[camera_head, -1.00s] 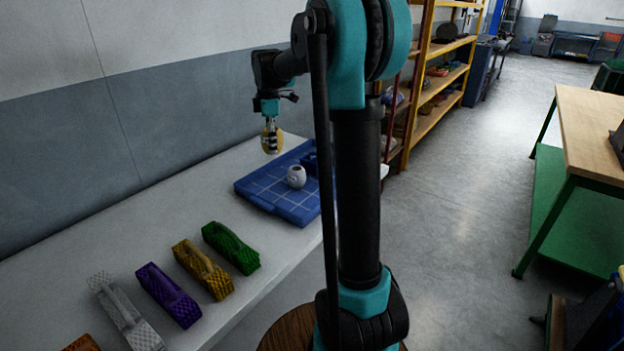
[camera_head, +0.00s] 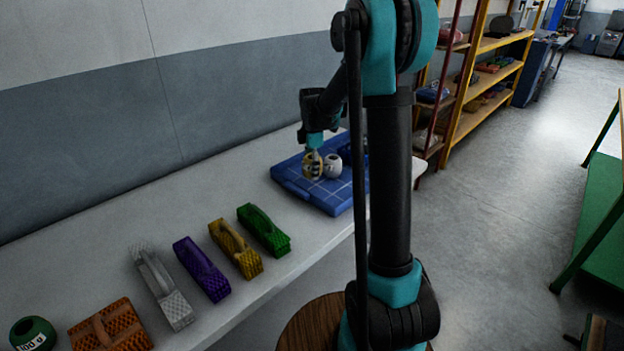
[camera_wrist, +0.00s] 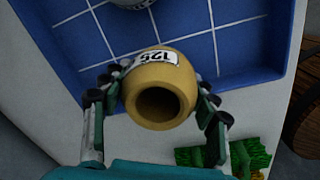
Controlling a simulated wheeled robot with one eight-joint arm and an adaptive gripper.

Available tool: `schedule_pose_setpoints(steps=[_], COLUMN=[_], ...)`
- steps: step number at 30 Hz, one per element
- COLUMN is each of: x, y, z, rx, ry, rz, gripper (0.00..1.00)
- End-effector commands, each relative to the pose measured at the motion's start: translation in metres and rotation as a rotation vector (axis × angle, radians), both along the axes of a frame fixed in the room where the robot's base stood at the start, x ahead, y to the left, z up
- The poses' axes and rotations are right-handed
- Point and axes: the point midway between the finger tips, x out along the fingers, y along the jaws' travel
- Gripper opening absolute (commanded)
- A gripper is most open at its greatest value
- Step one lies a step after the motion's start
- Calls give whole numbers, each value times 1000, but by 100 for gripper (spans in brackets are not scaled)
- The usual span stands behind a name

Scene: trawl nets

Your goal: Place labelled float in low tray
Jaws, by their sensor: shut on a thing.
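A yellow float (camera_wrist: 158,100) with a white label and an open hole is gripped between the fingers of my gripper (camera_wrist: 157,108); the label reads "125", upside down in the wrist view. In the head view my gripper (camera_head: 313,160) holds the yellow float (camera_head: 311,168) at the low blue tray (camera_head: 328,200). In the wrist view the tray (camera_wrist: 255,62) with pale grid lines lies beneath the float. I cannot tell whether the float touches the tray. A white float (camera_head: 333,166) sits in the tray just right of the yellow one.
Green (camera_head: 264,231), yellow (camera_head: 236,249), purple (camera_head: 201,270), grey (camera_head: 161,287) and orange (camera_head: 111,328) textured blocks line the white bench. A green float (camera_head: 33,333) stands at the lower left. A wall runs behind the bench. The tray's front part is bare.

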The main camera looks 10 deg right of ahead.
Motion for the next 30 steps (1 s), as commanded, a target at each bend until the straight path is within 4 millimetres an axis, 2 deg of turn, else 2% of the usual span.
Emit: schedule_pose_setpoints(steps=[7,14,25,26,30], x=[0,0,0,0,0], y=[0,0,0,0,0], z=[-17,-46,-50,-50,-50], rx=[0,0,0,0,0], ry=[0,0,0,0,0], rz=[0,0,0,0,0], gripper=[30,30,30,62,79])
